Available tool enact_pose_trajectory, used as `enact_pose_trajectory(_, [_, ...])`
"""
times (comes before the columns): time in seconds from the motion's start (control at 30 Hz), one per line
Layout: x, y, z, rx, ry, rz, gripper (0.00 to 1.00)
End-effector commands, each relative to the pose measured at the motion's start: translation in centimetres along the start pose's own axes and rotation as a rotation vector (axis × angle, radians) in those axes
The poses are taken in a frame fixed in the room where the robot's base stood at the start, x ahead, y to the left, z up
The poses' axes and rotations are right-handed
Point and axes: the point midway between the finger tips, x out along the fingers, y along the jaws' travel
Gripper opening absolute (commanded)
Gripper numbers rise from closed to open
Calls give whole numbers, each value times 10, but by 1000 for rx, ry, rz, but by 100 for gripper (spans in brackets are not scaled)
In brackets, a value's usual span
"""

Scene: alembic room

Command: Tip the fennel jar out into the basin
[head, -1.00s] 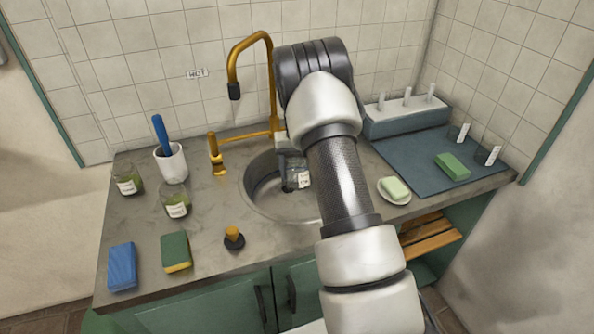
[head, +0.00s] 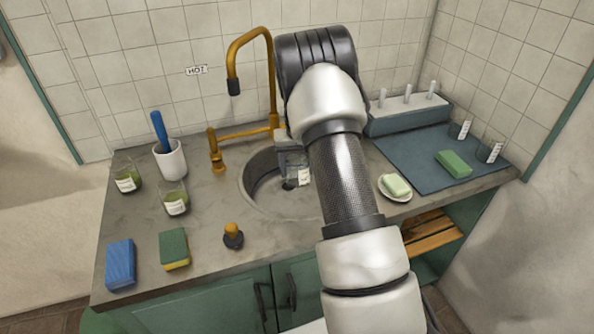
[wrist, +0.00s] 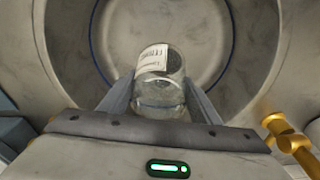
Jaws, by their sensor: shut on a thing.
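My gripper (wrist: 160,98) is shut on a clear glass jar (wrist: 160,92) with a white label, one finger on each side. The label is too small to read, so I cannot tell whether this is the fennel jar. The glass looks clear, with no green contents visible. The held jar also shows in the head view (head: 303,177), tilted over the basin (head: 255,190). The basin is round and set into the counter; my arm hides its right part. In the wrist view, the basin floor (wrist: 205,25) lies behind the jar.
Two labelled jars with green contents (head: 126,178) (head: 175,201) stand on the left counter. A white cup (head: 170,160) with a blue-handled tool, sponges (head: 174,248) and a dark stopper (head: 233,236) are nearby. The brass tap (head: 272,85) rises behind the basin. A soap dish (head: 394,189) stands right.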

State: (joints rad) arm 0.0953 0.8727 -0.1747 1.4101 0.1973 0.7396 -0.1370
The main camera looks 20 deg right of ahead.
Motion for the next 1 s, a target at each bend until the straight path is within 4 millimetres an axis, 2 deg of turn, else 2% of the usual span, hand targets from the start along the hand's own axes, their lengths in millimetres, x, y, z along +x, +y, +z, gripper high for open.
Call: enact_pose_trajectory(1.0, [-1,0,-1,1,303,-1,15])
